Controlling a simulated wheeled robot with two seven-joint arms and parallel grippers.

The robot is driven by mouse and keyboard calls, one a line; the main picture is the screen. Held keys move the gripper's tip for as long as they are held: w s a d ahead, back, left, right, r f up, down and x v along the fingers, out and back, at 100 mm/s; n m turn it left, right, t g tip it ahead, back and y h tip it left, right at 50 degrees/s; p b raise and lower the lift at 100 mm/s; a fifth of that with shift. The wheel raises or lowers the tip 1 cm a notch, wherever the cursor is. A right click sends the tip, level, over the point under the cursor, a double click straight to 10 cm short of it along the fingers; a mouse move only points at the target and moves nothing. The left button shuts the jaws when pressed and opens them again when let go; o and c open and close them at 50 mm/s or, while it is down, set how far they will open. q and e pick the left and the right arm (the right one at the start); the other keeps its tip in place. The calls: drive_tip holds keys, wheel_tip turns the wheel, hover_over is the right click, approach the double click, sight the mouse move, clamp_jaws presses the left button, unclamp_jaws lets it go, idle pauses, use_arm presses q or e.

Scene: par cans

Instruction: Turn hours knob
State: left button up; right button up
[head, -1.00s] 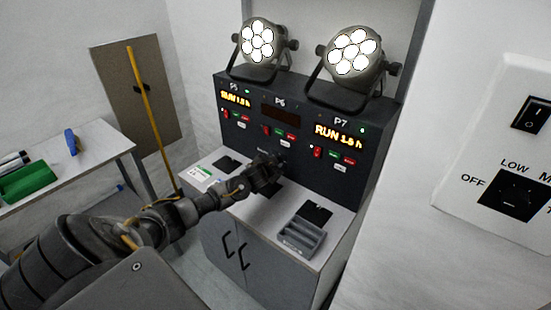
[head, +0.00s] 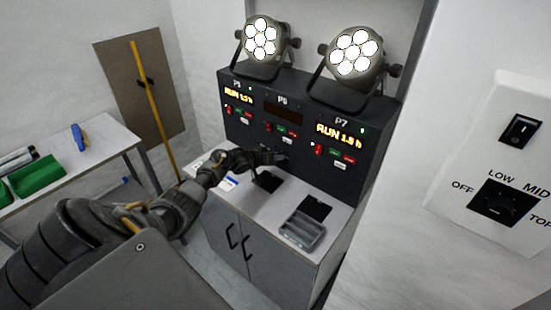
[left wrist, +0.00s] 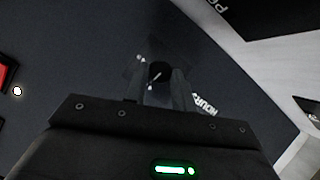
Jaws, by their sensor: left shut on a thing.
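The hours knob (left wrist: 158,70) is a small black knob with a pale pointer line, on the dark panel in the left wrist view. White lettering reading HOURS (left wrist: 204,104) is beside it. My left gripper (left wrist: 160,80) is shut on the knob, one finger on either side. In the head view my left gripper (head: 281,158) reaches the panel's lower part, below the unit marked P6 (head: 283,98); it hides the knob there. The P6 display (head: 282,113) is dark. My right gripper is not in view.
P5's display (head: 238,96) and P7's display (head: 340,135) glow orange with RUN. Two lit lamps (head: 261,37) stand on top. A grey tray (head: 302,231) sits on the counter. A dial (head: 503,203) and rocker switch (head: 521,130) are on the right wall.

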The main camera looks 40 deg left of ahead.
use_arm(q)
drive_tip(key=shift+a+n+h, duration=0.1)
drive_tip(key=shift+n+h, duration=0.4)
idle(0.4)
drive_tip(key=o, duration=1)
drive_tip(key=shift+s, duration=0.1)
drive_tip(key=shift+s+a+r, duration=0.1)
drive_tip(key=shift+s+r, duration=0.05)
drive_tip(key=shift+s, duration=0.15)
drive_tip(key=v, duration=1)
